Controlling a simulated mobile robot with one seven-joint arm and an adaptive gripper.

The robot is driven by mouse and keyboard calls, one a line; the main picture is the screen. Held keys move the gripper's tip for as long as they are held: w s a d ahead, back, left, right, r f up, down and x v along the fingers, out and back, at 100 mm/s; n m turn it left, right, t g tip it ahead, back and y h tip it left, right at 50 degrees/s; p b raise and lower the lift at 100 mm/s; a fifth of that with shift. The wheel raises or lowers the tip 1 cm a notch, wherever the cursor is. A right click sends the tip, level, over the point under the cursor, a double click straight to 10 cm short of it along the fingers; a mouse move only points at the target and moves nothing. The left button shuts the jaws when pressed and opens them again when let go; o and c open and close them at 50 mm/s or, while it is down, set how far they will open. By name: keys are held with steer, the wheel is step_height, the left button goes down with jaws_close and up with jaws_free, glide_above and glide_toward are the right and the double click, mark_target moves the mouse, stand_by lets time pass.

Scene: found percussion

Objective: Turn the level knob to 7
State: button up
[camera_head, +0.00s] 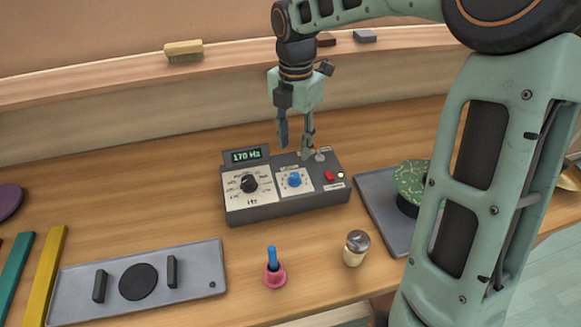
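A dark grey control box (287,208) sits on the wooden table in the middle of the view. It has a black knob (249,183) on a Hz dial at left and a blue knob (294,180) on a smaller dial to its right. A lit display (246,156) reads 170 Hz. The dial numbers and the blue knob's setting are too small to read. My gripper (296,147) points down over the back of the box, above and behind the blue knob. Its fingers are apart with nothing seen between them.
The box also has a red switch (329,176) and small levers behind it. A grey plate (210,290) with black parts, a pink holder (274,275) and a shaker (356,247) stand in front. A green round object (411,181) is at right. A brush (184,50) lies on the back ledge.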

mark_target(294, 175)
step_height(294, 175, down, 10)
steer(key=shift+r, duration=0.1)
stand_by(0.4)
jaws_close()
